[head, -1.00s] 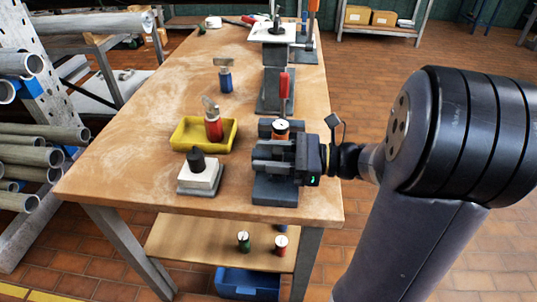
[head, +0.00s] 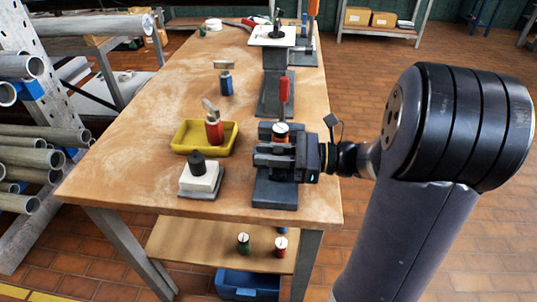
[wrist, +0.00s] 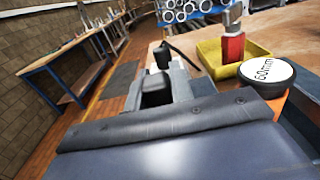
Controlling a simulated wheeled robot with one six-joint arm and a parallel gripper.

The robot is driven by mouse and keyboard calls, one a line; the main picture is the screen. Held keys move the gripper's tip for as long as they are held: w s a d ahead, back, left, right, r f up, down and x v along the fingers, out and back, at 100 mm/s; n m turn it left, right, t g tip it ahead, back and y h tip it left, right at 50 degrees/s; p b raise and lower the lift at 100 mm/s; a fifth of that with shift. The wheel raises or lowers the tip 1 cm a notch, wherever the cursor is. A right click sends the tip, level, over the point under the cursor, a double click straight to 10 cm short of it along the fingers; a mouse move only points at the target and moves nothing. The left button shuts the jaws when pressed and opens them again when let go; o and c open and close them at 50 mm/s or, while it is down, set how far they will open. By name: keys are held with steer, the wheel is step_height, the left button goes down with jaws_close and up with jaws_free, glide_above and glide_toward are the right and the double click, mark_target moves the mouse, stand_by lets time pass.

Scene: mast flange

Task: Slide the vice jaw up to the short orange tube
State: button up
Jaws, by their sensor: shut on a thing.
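The short orange tube (head: 281,141) stands upright in the vice (head: 275,193) at the near right of the bench, with a white top. In the wrist view its white top (wrist: 266,70) reads "60mm". My gripper (head: 288,157) reaches in from the right and is shut on the sliding vice jaw (head: 268,150), on the near side of the tube. My fingers partly cover the jaw in the head view. The jaw is close to the tube; whether they touch is hidden. In the wrist view a dark bolted edge fills the lower middle.
A yellow tray (head: 180,148) holding a red-handled tool (head: 214,131) lies left of the vice. A white block with a black knob (head: 200,177) stands near the front edge. A red-handled tool (head: 284,88) stands behind the vice. The bench's left middle is clear.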

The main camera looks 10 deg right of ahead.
steer(key=shift+w+d, duration=0.2)
steer(key=shift+w, duration=0.4)
steer(key=o, duration=0.9)
steer(key=v, duration=1.1)
steer(key=shift+a+p, duration=0.1)
steer(key=shift+p, duration=0.3)
steer(key=shift+c, duration=0.4)
